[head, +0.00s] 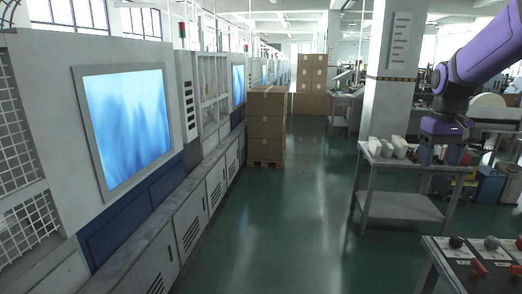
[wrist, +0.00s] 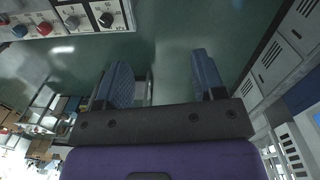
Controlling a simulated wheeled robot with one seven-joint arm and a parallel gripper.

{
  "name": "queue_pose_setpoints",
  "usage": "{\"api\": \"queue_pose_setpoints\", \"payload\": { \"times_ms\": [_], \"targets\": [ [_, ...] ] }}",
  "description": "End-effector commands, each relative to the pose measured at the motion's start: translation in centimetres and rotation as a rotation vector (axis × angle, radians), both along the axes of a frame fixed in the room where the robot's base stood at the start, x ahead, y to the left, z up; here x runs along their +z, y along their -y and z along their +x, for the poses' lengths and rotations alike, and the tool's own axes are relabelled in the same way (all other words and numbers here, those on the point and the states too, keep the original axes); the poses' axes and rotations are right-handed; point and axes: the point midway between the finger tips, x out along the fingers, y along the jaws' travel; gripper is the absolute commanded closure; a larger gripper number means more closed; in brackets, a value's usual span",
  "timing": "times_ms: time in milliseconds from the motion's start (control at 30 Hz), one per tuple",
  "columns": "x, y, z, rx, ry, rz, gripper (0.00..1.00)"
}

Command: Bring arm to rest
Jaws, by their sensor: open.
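My purple arm (head: 485,55) reaches in from the upper right in the head view. My gripper (head: 440,155) hangs from it, pointing down, in front of a metal table (head: 400,208). In the wrist view, the two blue ribbed fingers of my gripper (wrist: 161,62) stand wide apart.
A control panel with red and black knobs (head: 484,255) is at the lower right; it also shows at the top left of the wrist view (wrist: 60,18). Grey machines with a blue window (head: 128,120) line the left. Stacked cardboard boxes (head: 266,125) stand ahead. The green aisle floor (head: 290,215) is clear.

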Motion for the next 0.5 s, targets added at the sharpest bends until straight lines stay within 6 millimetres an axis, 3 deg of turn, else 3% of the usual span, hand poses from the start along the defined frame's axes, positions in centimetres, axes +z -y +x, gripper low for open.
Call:
{"api": "queue_pose_setpoints", "payload": {
  "times_ms": [200, 500],
  "targets": [
    [3.1, -5.3, -5.0, 0.031, 0.117, -0.01, 0.37],
    [4.6, -11.0, -12.4, 0.068, 0.27, -0.008, 0.37]
  ]
}}
